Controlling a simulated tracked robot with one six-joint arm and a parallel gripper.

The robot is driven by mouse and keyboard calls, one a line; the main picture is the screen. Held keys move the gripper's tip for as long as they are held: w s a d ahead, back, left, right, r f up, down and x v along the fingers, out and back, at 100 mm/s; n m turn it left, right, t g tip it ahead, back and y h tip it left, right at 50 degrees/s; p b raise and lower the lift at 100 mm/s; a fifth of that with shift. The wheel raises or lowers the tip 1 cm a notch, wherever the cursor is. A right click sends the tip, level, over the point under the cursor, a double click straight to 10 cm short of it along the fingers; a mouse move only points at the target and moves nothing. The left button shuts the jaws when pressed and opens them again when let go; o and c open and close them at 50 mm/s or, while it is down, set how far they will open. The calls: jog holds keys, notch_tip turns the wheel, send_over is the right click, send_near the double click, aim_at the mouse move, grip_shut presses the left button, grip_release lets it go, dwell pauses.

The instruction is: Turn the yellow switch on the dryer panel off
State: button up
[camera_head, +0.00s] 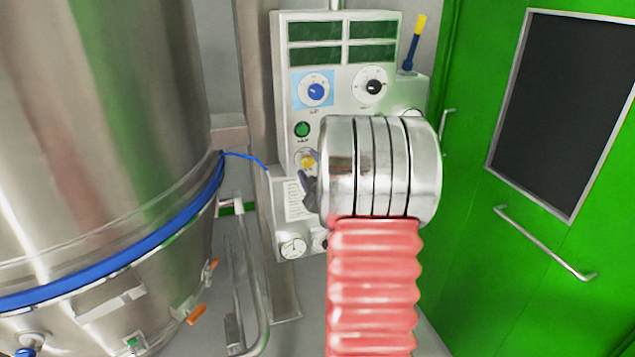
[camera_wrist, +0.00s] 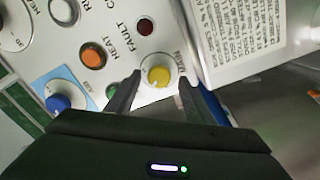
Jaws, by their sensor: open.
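The dryer panel (camera_head: 335,100) is a pale upright box at the centre of the head view. Its yellow switch (camera_head: 307,160) is a round knob on a white dial, partly hidden by my wrist. In the wrist view the yellow switch (camera_wrist: 158,76) lies between the two dark fingers of my gripper (camera_wrist: 155,88). The gripper is open, with a finger on either side of the knob. I cannot tell whether either finger touches it. My gripper (camera_head: 308,187) is mostly hidden behind my metal wrist in the head view.
A blue knob (camera_head: 316,91), a black knob (camera_head: 373,86) and a green button (camera_head: 302,130) sit above on the panel. An orange button (camera_wrist: 93,56) is close by. A printed label (camera_wrist: 245,35) adjoins the switch. A steel vessel (camera_head: 95,120) stands left; green doors (camera_head: 540,220) stand right.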

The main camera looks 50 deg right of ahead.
jog(key=v, duration=1.2)
jog(key=shift+s+a, duration=0.25)
jog(key=shift+s, duration=0.1)
jog(key=s+f+m+g+y, duration=0.1)
jog(key=s+f+m+g, duration=0.25)
jog(key=f, duration=0.25)
jog(key=s+f+m+g, duration=0.3)
jog(key=f+m+g, duration=0.1)
jog(key=f, duration=0.2)
jog(key=s+a+m+g+y, duration=0.1)
jog(key=s+a+g+y, duration=0.1)
jog(key=a+g, duration=0.15)
jog(key=s+a+r+n+y, duration=0.1)
jog(key=a+r+y, duration=0.1)
jog(key=a, duration=1)
jog(key=s+a+r+y, duration=0.2)
jog(key=a+r, duration=0.3)
jog(key=a, duration=0.7)
jog(key=s+a+r+n+y, duration=0.1)
jog(key=a+r, duration=0.3)
jog(key=a, duration=0.8)
jog(key=shift+s+a+n+t+y, duration=0.25)
jog(key=shift+s+n+t+y, duration=0.1)
jog(key=shift+s+t+y, duration=0.1)
